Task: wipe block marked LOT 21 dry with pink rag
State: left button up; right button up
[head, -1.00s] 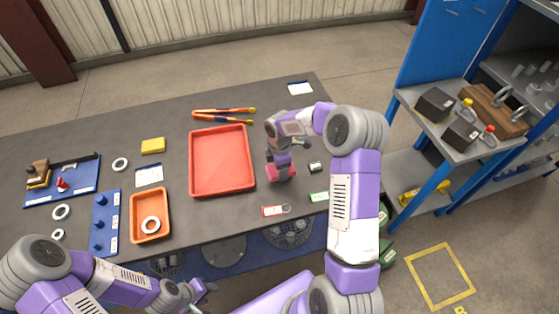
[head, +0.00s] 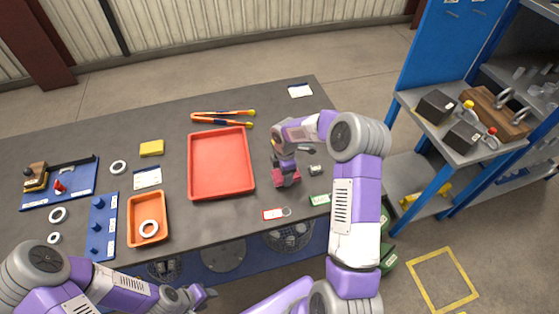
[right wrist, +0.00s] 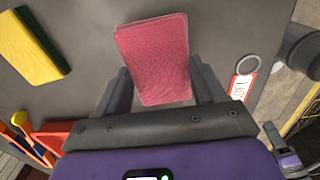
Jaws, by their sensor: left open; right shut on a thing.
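The pink rag (head: 286,179) is in my right gripper (head: 287,172), low over the bench to the right of the red tray. In the right wrist view the folded rag (right wrist: 153,58) sits between the two fingers, which are shut on it. Whether it touches the bench is unclear. No LOT 21 marking is readable. Two dark blocks (head: 437,106) (head: 463,136) stand on the shelf unit at the right; I cannot tell if either is the marked one. My left gripper (head: 205,293) is open and empty at the bench's front edge.
The red tray (head: 221,131), orange tray (head: 131,220), yellow sponge (head: 151,148) and orange-handled tongs (head: 222,117) lie on the bench. A red tag (head: 273,214), a green tag (head: 319,199) and a small dark-and-white item (head: 315,169) are near the rag.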

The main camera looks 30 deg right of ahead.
jog(key=shift+a, duration=1.05)
jog(key=shift+d, duration=1.6)
jog(key=shift+a+b, duration=0.4)
jog(key=shift+a, duration=1.2)
jog(key=shift+d, duration=0.2)
jog(key=shift+d+p, duration=0.55)
jog(key=shift+d, duration=0.9)
jog(key=shift+a+b, duration=0.4)
jog(key=shift+a, duration=1.25)
jog(key=shift+d+r+p, duration=0.1)
jog(key=shift+d+p, duration=0.45)
jog(key=shift+d, duration=1.1)
jog(key=shift+r+p, duration=0.3)
jog(key=shift+r, duration=0.75)
jog(key=shift+a+r+p, duration=0.1)
jog(key=shift+r+p, duration=2.2)
jog(key=shift+r, duration=0.6)
